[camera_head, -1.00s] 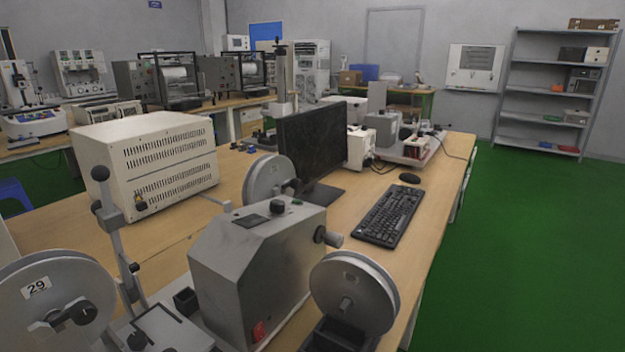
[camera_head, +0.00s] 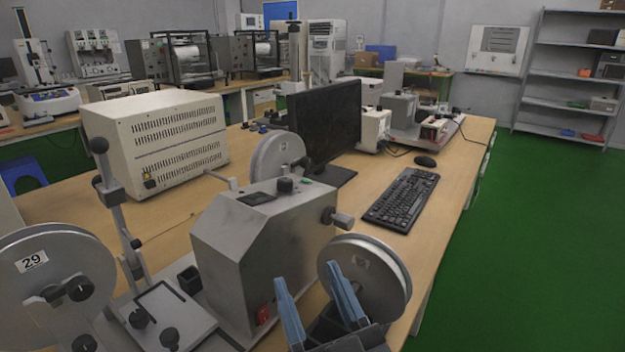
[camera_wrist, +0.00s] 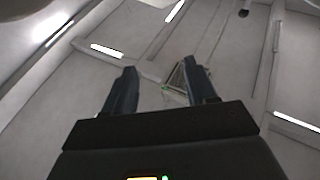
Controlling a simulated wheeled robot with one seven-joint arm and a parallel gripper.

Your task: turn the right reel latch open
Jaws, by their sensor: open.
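The right reel (camera_head: 379,272) is a silver disc on the near right side of the grey machine (camera_head: 265,250). I cannot tell whether a finger touches the reel. In the wrist view my open fingers (camera_wrist: 160,67) point at grey surfaces with bright light strips, and no reel shows there. The left reel (camera_head: 50,270), labelled 29, has a dark latch (camera_head: 78,289) at its hub.
A keyboard (camera_head: 402,198), mouse (camera_head: 426,161) and monitor (camera_head: 325,120) stand on the wooden table behind the machine. A beige box (camera_head: 155,140) stands at the back left. An upright post (camera_head: 115,200) rises beside the left reel. The green floor on the right is clear.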

